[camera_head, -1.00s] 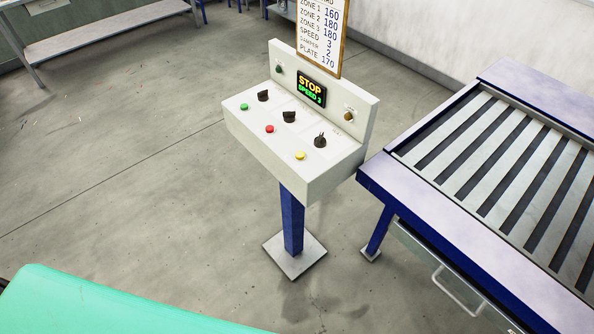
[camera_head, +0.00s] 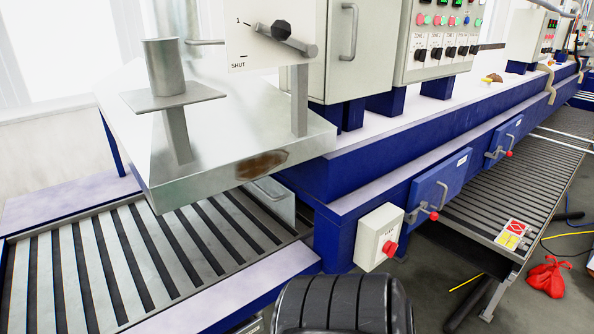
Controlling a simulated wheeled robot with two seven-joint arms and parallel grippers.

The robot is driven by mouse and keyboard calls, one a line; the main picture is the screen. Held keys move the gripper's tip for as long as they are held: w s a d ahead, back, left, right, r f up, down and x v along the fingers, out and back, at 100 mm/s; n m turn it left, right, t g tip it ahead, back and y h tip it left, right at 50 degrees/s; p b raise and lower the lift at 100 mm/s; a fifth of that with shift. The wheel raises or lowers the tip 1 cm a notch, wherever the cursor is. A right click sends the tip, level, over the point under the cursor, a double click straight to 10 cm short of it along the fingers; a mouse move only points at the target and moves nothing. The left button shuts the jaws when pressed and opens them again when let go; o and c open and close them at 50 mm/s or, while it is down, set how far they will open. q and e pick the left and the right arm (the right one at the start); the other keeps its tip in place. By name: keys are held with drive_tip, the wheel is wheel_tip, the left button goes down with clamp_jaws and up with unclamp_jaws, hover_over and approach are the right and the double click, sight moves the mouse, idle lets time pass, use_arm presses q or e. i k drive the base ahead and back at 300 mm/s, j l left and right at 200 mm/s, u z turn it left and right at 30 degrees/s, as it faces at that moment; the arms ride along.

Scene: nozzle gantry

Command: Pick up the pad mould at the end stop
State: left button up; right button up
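I cannot make out a pad mould or an end stop in the head view. A slatted conveyor (camera_head: 75,275) runs along the left, under a sloping metal hood (camera_head: 235,150) with a brown scorched patch. The slats that show are bare. A grey upright plate with a handle (camera_head: 272,200) stands at the conveyor's right side, under the hood; I cannot tell what it is. What lies deeper under the hood is hidden. Neither of my grippers shows.
A long blue machine (camera_head: 375,190) runs back to the right, with control panels above. A second slatted bed (camera_head: 505,195) lies right. A red bag-like thing (camera_head: 547,277) and cables lie on the floor.

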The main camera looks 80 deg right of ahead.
sight(510, 241)
drive_tip(key=z, duration=3.9)
drive_tip(key=i+l+u, duration=0.1)
drive_tip(key=i, duration=0.55)
drive_tip(key=i+l+u, duration=0.15)
drive_tip(key=i+l, duration=0.15)
drive_tip(key=i, duration=0.4)
drive_tip(key=i+l+u, duration=0.1)
drive_tip(key=i+l, duration=0.2)
drive_tip(key=i, duration=0.35)
drive_tip(key=i+l+u, duration=0.1)
drive_tip(key=i+l, duration=0.3)
drive_tip(key=i, duration=0.2)
drive_tip(key=i+l+u, duration=0.1)
drive_tip(key=i+l, duration=0.3)
drive_tip(key=i, duration=0.25)
drive_tip(key=i+l+u, duration=0.15)
drive_tip(key=i+l, duration=0.3)
drive_tip(key=i, duration=0.15)
drive_tip(key=k+l, duration=0.15)
drive_tip(key=k, duration=0.25)
